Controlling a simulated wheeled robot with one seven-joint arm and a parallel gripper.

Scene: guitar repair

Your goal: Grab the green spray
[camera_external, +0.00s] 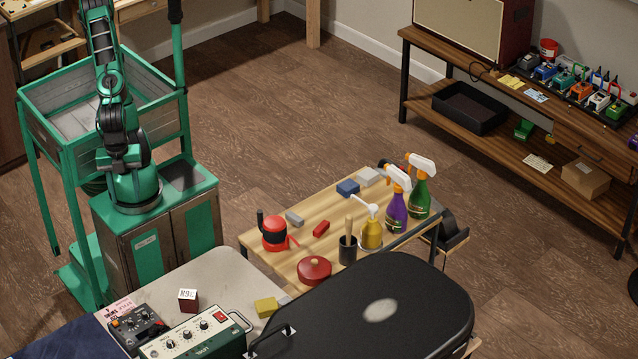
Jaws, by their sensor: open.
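The green spray bottle (418,197) stands upright at the far right corner of the small wooden table. It has a dark green body and a white and orange trigger head. A purple spray bottle (397,209) stands just left of it and in front, close beside it. My green and black arm rises at the upper left, well away from the bottles, and runs out of the top of the picture. My gripper cannot be made out in this view.
The wooden table (257,241) also holds a yellow pump bottle (371,233), a black cup (347,248), a red pot (314,270) and small blocks. A black guitar case (430,300) lies in front. A wooden shelf bench (440,52) stands at the right. Open floor lies behind the table.

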